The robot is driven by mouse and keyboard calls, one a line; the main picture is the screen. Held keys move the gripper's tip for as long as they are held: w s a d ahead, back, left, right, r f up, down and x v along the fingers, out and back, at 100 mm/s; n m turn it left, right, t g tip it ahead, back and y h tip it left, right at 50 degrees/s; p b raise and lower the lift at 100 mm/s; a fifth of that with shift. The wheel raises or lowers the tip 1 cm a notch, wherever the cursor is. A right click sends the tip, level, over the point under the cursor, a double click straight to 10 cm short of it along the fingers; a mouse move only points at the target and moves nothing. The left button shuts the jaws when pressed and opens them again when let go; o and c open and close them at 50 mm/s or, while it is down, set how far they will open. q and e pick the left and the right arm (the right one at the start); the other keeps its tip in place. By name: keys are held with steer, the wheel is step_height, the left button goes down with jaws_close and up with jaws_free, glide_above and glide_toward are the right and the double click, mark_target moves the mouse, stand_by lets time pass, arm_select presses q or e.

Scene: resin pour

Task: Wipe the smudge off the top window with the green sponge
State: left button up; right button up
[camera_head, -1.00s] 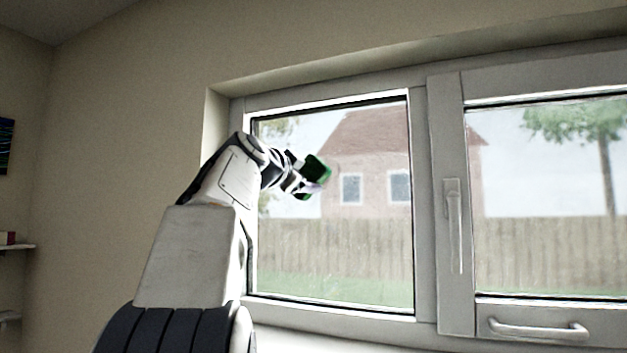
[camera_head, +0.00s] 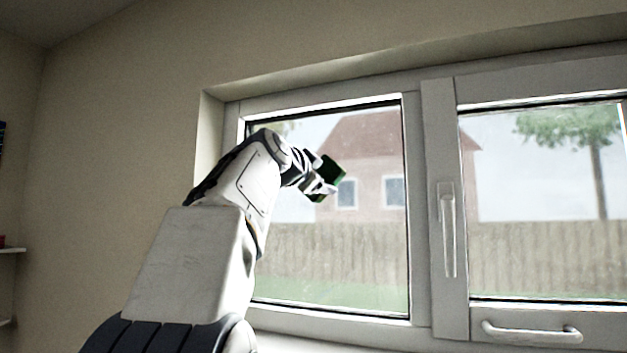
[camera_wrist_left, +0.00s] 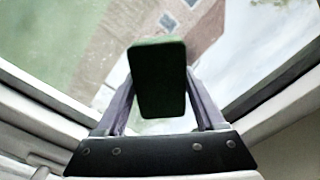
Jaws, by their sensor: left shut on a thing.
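The green sponge (camera_head: 332,176) is at the end of my left arm, in front of the left window pane (camera_head: 340,250). My left gripper (camera_head: 322,184) is shut on it. In the left wrist view the dark green sponge (camera_wrist_left: 158,75) sits between the two fingers of my left gripper (camera_wrist_left: 160,95), with the pane behind it. I cannot tell whether the sponge touches the glass. I cannot make out a distinct smudge; the pane looks hazy, and my arm covers its left part. My right gripper is not in view.
The window frame (camera_head: 421,200) surrounds the panes. A handle (camera_head: 447,230) stands upright on the middle frame, and a bar handle (camera_head: 530,332) is at the lower right. A second pane (camera_head: 540,230) is to the right. Shelves (camera_head: 10,250) show at the far left.

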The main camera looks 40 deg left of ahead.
mark_target(333, 178)
arm_select(q)
steer(key=shift+w+d, duration=0.2)
steer(key=shift+d, duration=0.5)
steer(key=shift+w+d, duration=0.15)
steer(key=shift+d, duration=0.7)
steer(key=shift+s+a+b, duration=0.2)
steer(key=shift+s+a, duration=0.05)
steer(key=shift+a, duration=1.05)
steer(key=shift+s+a+b, duration=0.15)
steer(key=shift+s+a, duration=0.05)
steer(key=shift+a, duration=1.05)
steer(key=shift+s+a, duration=0.2)
steer(key=shift+a, duration=0.55)
steer(key=shift+s+a, duration=0.2)
steer(key=shift+a, duration=0.55)
steer(key=shift+s+d+f+b, duration=0.1)
steer(key=shift+s+f+b, duration=0.05)
steer(key=shift+s+b, duration=0.15)
steer(key=shift+b+v, duration=1.25)
steer(key=shift+v, duration=1.45)
